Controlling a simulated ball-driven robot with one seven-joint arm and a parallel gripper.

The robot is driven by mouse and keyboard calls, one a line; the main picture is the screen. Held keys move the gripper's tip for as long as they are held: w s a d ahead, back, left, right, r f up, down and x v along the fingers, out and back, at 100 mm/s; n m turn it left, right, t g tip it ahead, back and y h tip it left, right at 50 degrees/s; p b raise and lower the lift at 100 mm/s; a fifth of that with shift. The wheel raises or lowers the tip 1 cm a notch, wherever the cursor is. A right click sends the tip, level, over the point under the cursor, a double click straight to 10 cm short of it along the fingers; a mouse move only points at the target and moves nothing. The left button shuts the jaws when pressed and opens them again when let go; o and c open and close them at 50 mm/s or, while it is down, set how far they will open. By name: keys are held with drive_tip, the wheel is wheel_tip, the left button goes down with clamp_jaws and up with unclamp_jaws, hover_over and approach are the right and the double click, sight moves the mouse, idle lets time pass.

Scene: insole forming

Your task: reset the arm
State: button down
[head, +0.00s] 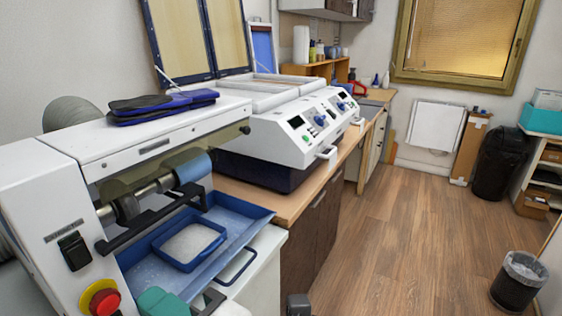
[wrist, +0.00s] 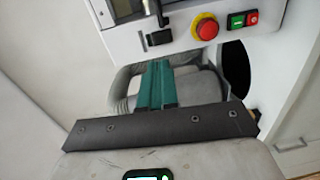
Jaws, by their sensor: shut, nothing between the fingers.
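My gripper (wrist: 157,68) shows in the wrist view as two green fingers standing up from a dark bar with screws. The fingers are together and hold nothing. They point at the front of a white machine, below its black switch (wrist: 160,38) and red emergency stop button (wrist: 205,27). I cannot tell the distance to the machine. In the head view, a green piece at the bottom edge, beside the machine's red button (head: 103,302), may be part of my gripper; most of it is cut off.
The white machine (head: 40,200) stands close at left, with a blue tray (head: 245,216) jutting out and dark blue insoles (head: 160,105) on top. White forming presses (head: 285,125) sit on the wooden counter behind. Wooden floor (head: 420,240) is open at right; a bin (head: 518,280) stands there.

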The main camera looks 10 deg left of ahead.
drive_tip(key=w+d+f+m+h, duration=0.2)
drive_tip(key=d+f+m+h, duration=0.3)
drive_tip(key=d+f+m, duration=0.5)
drive_tip(key=w+d+f+m+h, duration=0.2)
drive_tip(key=d+f+m+h, duration=0.35)
drive_tip(key=d+f, duration=0.65)
drive_tip(key=s+d+f+m+g+h, duration=0.5)
drive_tip(key=s+d+f+m, duration=1)
drive_tip(key=d, duration=0.5)
drive_tip(key=s+f, duration=0.2)
drive_tip(key=s, duration=0.1)
drive_tip(key=shift+s+d+f+m+g, duration=0.15)
drive_tip(key=shift+s+d+m+g, duration=0.05)
drive_tip(key=shift+d+m+g, duration=0.2)
drive_tip(key=c, duration=1.8)
unclamp_jaws()
drive_tip(key=shift+h, duration=0.25)
